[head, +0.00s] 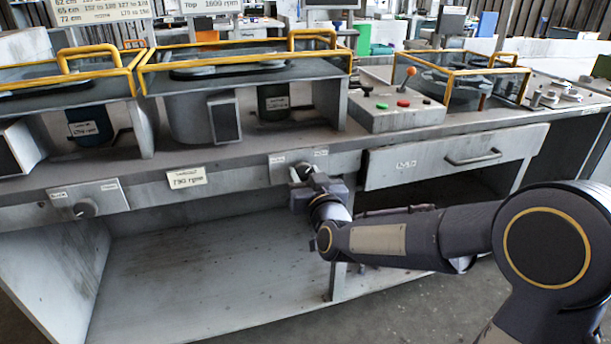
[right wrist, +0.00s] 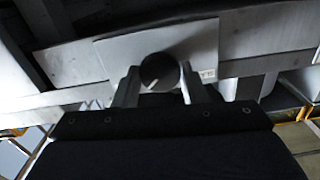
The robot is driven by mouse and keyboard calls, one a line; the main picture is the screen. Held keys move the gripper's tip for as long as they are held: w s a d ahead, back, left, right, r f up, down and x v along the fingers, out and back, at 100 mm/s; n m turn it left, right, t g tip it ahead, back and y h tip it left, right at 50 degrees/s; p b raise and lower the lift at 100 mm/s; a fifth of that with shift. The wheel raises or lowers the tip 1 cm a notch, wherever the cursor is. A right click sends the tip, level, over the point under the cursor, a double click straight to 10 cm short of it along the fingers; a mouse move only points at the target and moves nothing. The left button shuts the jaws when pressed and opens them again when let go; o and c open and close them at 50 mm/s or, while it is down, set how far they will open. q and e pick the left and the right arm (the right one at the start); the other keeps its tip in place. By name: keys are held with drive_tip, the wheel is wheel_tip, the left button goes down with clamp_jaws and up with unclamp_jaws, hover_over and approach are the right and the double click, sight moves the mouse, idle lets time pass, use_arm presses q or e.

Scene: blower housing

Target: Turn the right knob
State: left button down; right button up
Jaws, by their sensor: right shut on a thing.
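The right knob is a dark round knob on a light plate (head: 318,157) on the bench front; in the head view my right gripper (head: 303,174) covers most of it. The right wrist view shows the knob (right wrist: 160,72) with a pale pointer mark on its face. My right gripper also shows there (right wrist: 158,88), with one finger on each side of the knob, shut on it. My left gripper is not in view.
A drawer (head: 455,158) with a bar handle is right of the right knob's plate. A label reading 730 rpm (head: 187,177) is to its left. A control box (head: 395,108) with buttons and an orange-topped lever stands above. The lower shelf (head: 200,270) is bare.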

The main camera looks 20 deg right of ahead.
drive_tip(key=shift+n, duration=0.4)
drive_tip(key=n+p, duration=0.1)
drive_tip(key=n, duration=0.2)
drive_tip(key=shift+r+n+p, duration=0.1)
drive_tip(key=shift+n+p, duration=0.2)
drive_tip(key=shift+p, duration=0.05)
drive_tip(key=n+p, duration=0.1)
drive_tip(key=n, duration=0.4)
drive_tip(key=shift+a+p, duration=0.1)
drive_tip(key=shift+p, duration=0.2)
drive_tip(key=o, duration=1)
drive_tip(key=shift+c, duration=0.2)
drive_tip(key=shift+s, duration=0.1)
drive_tip(key=s, duration=0.7)
drive_tip(key=shift+s+p, duration=0.3)
drive_tip(key=shift+p, duration=0.15)
